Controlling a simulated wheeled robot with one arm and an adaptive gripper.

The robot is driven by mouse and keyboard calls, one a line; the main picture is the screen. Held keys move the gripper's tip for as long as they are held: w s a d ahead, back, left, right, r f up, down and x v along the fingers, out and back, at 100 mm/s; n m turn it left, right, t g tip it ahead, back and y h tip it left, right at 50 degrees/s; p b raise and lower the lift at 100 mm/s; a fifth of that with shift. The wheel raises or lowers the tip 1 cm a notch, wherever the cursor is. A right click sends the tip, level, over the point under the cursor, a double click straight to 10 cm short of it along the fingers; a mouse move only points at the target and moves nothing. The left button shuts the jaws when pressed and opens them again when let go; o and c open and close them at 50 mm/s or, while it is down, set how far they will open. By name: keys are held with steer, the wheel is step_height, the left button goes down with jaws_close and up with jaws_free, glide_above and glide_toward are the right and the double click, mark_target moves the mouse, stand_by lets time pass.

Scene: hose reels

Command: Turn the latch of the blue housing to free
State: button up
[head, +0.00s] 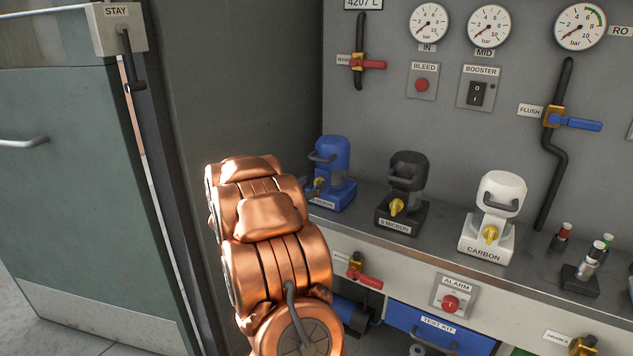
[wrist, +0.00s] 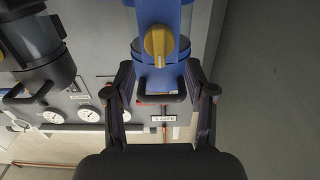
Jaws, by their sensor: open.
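The blue housing (head: 334,157) stands on the bench's left end, with a grey carry handle near its top. The head view hides my gripper behind the arm.
A black housing (head: 408,172) and a white housing (head: 502,192) stand to the right on the bench (head: 365,222). The wall behind carries gauges, valves and a booster switch (head: 477,94). A grey-green door (head: 70,180) is at the left.

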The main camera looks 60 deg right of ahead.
mark_target(315, 181)
steer(key=shift+w+d, duration=0.1)
steer(key=shift+d, duration=1.55)
jaws_close()
